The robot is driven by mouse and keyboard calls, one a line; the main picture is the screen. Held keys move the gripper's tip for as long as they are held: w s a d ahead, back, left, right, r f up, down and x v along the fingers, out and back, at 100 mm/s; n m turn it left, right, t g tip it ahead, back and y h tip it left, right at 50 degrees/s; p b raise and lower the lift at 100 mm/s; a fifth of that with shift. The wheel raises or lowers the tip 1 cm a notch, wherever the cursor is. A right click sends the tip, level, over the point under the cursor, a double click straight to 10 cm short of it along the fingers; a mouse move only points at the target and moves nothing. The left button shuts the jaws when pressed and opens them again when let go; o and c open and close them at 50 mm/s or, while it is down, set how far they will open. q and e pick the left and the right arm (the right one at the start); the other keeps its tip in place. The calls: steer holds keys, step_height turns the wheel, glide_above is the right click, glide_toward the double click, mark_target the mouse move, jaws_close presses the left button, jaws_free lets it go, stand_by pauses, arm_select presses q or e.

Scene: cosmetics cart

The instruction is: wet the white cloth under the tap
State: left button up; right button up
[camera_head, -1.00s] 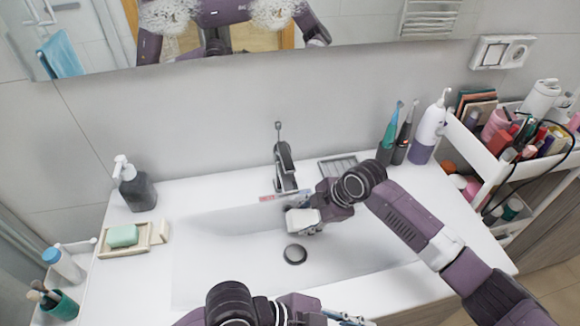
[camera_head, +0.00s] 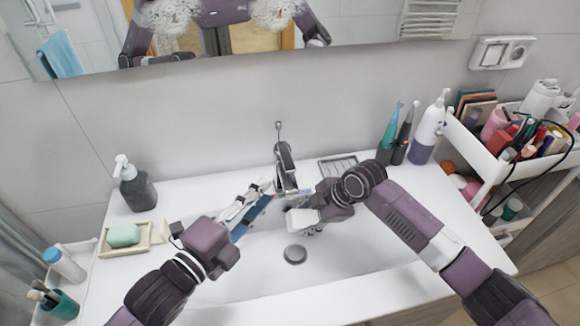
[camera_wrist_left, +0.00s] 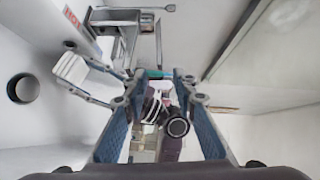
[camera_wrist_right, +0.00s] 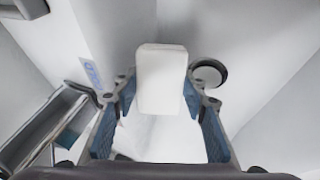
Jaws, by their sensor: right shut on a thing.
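The white cloth (camera_head: 302,218) is a small folded pad in my right gripper, low over the basin just beneath the tap (camera_head: 286,166). My right gripper (camera_wrist_right: 160,92) is shut on the cloth (camera_wrist_right: 160,70), which sticks out past the fingertips. My left gripper (camera_head: 264,188) is beside the tap's left side, close to its body; contact cannot be told. In the left wrist view its fingers (camera_wrist_left: 158,76) are apart with nothing held, and the cloth (camera_wrist_left: 70,68) shows to the left. No water stream is visible.
The basin has a dark drain (camera_head: 295,254). A soap dish (camera_head: 140,246) and dark pump bottle (camera_head: 136,188) stand left.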

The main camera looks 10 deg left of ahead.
mark_target(290, 166)
arm_select(q)
steer(key=x, duration=1.1)
steer(key=shift+s, duration=0.1)
steer(key=shift+c, duration=0.7)
jaws_close()
